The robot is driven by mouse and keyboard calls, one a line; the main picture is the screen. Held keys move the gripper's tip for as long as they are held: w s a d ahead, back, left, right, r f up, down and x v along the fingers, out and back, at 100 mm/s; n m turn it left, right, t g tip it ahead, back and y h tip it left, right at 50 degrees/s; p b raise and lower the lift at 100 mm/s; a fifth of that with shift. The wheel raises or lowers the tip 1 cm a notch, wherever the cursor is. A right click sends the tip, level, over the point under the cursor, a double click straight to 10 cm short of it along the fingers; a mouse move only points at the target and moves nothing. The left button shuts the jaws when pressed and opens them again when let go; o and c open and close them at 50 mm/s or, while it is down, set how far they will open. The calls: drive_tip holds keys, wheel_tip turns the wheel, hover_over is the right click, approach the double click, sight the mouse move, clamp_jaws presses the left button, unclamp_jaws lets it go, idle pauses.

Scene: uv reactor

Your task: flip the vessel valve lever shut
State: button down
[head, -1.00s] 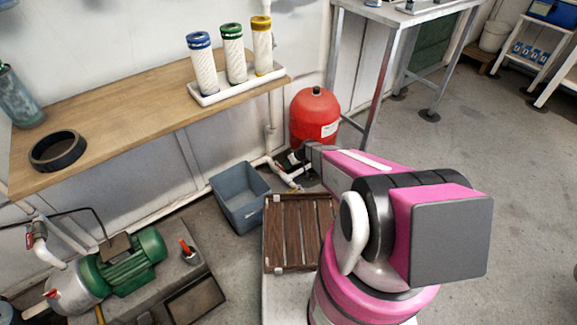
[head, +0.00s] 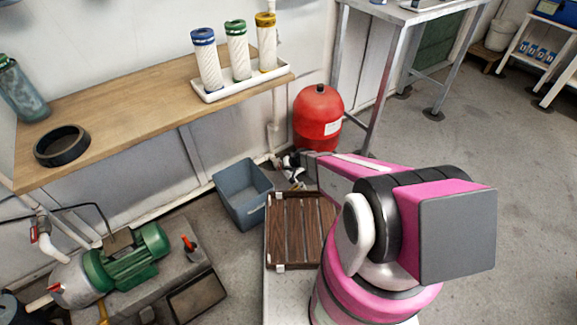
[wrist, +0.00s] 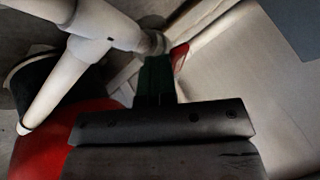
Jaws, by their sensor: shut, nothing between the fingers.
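The red vessel (head: 318,120) stands on the floor against the wall, and its curved side also shows at the lower left of the wrist view (wrist: 45,145). White pipes (wrist: 95,40) run beside it in the wrist view. A small red piece, which looks like the valve lever (wrist: 180,55), shows just right of my fingertips. My gripper (wrist: 158,62) is shut and empty, close to the red piece; I cannot tell whether they touch. In the head view my gripper (head: 285,162) is low beside the vessel, and the lever cannot be made out there.
A grey bin (head: 243,207) and a brown slatted crate (head: 301,232) stand near my arm. A wooden shelf (head: 130,105) runs along the wall at left. A metal table's leg (head: 377,95) stands right of the vessel. Open floor lies at right.

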drive_tip(key=a+m, duration=0.1)
drive_tip(key=a, duration=0.6)
drive_tip(key=shift+t+h, duration=0.3)
drive_tip(key=shift+a, duration=0.1)
idle(0.6)
drive_tip(key=v, duration=1)
drive_tip(key=shift+s+r, duration=0.2)
drive_tip(key=shift+r, duration=0.1)
